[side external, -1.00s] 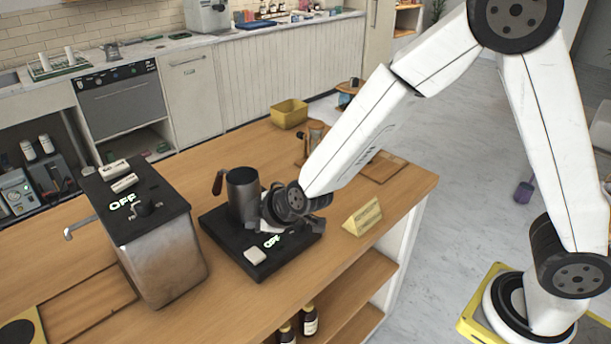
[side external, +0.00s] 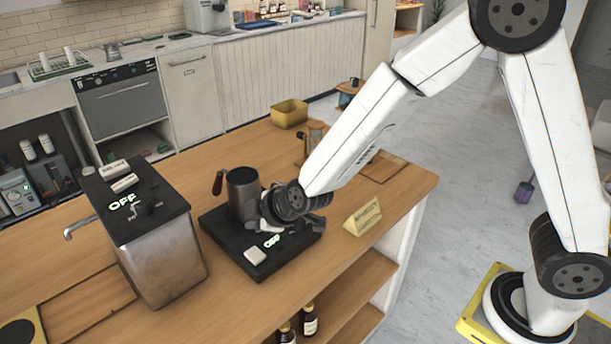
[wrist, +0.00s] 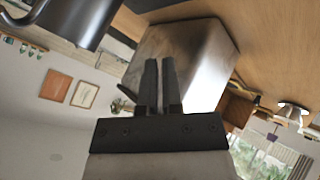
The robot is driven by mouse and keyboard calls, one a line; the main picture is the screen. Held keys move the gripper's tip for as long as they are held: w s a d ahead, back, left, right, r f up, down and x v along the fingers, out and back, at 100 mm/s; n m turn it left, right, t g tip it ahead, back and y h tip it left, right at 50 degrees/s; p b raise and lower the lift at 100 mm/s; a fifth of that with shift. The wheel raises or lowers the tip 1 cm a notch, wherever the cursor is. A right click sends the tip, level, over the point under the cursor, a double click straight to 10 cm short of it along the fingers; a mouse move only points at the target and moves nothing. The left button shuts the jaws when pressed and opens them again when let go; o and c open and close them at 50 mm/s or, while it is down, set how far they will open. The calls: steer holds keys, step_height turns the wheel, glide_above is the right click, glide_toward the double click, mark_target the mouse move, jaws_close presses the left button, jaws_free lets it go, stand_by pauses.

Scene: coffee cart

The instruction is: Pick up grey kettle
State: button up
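The grey kettle (side external: 243,194) is a dark metal pitcher standing upright on the black scale-like base (side external: 226,240), its handle to the left in the side view. In the wrist view the kettle (wrist: 80,15) is cut off at the top left, to the left of the fingers. My gripper (wrist: 160,62) has its two fingers almost together, with only a thin gap and nothing held between them. In the side view my gripper is low over the base, just right of the kettle, and my wrist hides its fingertips. I cannot tell whether it touches the kettle there.
A metal boiler box (side external: 160,255) with a black top and tap stands left of the base. A small yellow sign (side external: 363,217) is to the right. A yellow bin (side external: 289,113) and a wooden stand (side external: 312,140) are behind.

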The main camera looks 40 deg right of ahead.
steer(key=o, duration=0.5)
steer(key=w+a+r+m+y, duration=0.1)
steer(key=w+a+r+m, duration=0.1)
steer(key=a+r, duration=0.1)
steer(key=w+a+r+m+y, duration=0.1)
steer(key=w+a+r+m, duration=0.1)
steer(key=r, duration=0.4)
steer(key=w+a+r+m+y, duration=0.1)
steer(key=a+r+m+y, duration=0.1)
steer(key=a+r+m, duration=0.2)
steer(key=shift+w+a+r, duration=0.1)
steer(key=shift+w+a, duration=0.1)
steer(key=shift+a, duration=0.4)
steer(key=shift+w+a+r, duration=0.1)
steer(key=shift+w+a, duration=0.1)
steer(key=shift+a, duration=0.4)
steer(key=shift+w+d+f+n+g+y, duration=0.6)
steer(key=shift+w+d+f+n+y, duration=0.8)
steer(key=shift+d, duration=2.65)
steer(key=shift+w+d+f+n+g+y, duration=0.75)
steer(key=shift+w+d+f+n, duration=1.1)
steer(key=shift+d, duration=2.2)
steer(key=shift+w+d+f+n+g+y, duration=0.45)
steer(key=shift+w+d+f+n+y, duration=1.2)
steer(key=shift+d, duration=2.4)
steer(key=shift+s+a+f+h, duration=0.1)
steer(key=shift+s+f+h, duration=0.35)
steer(key=shift+f, duration=0.25)
